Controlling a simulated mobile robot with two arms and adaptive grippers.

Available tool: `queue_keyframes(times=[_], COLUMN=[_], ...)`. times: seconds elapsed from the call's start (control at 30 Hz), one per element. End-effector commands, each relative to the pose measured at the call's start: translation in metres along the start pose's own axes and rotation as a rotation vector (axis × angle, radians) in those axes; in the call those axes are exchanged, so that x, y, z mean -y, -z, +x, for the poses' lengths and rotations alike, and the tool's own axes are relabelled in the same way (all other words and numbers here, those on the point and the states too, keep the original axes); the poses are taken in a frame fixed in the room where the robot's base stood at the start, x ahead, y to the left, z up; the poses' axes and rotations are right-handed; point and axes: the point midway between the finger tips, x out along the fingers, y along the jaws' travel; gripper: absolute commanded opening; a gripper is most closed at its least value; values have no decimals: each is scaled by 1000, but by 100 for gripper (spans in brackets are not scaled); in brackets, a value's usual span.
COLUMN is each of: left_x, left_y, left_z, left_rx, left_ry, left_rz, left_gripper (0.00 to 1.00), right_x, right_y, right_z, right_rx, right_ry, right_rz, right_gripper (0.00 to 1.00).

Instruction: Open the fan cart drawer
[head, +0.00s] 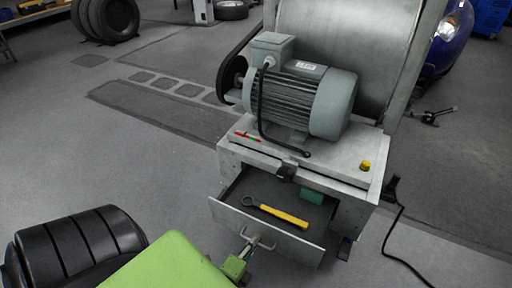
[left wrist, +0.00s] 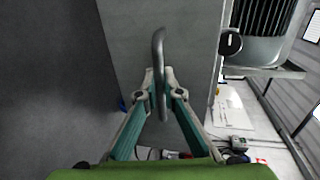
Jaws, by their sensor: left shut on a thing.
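The fan cart (head: 342,205) is a light grey cabinet carrying a grey-green motor (head: 305,98). Its drawer (head: 270,236) is pulled out toward me, with the inside showing. A tool with a yellow handle (head: 284,215) and a green item (head: 312,195) lie in it. The drawer front has a metal bar handle (head: 266,240), also seen in the left wrist view (left wrist: 158,48). My left gripper (head: 250,246) is at this handle; in the left wrist view its fingers (left wrist: 160,92) are closed around the bar. My right gripper is not in view.
A large metal drum (head: 350,40) stands behind the motor. A black cable (head: 402,250) runs over the floor right of the cart. A blue car (head: 455,40) is at the back right, tyres (head: 105,18) at the back left.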

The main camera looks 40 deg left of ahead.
Motion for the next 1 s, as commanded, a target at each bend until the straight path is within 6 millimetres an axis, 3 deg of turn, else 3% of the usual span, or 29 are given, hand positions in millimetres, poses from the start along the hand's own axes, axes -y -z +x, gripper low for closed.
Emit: queue_keyframes(times=[0.23, 0.3, 0.67, 0.83, 1.0], left_x=[-1, -1, 0, -2, -2], left_y=[2, 2, 1, 1, 1], left_z=[0, 0, -2, -21, -57], left_rx=[-3, -3, -1, 0, 0], left_ry=[-2, -2, -1, -4, -6], left_rz=[-1, -1, 0, -1, -1], left_gripper=[0, 24, 24, 24, 24], right_x=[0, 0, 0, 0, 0], right_y=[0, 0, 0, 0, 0], right_z=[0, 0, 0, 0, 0], right_rx=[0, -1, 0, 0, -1], right_ry=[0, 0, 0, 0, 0], right_rz=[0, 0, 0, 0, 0], right_gripper=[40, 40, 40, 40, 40])
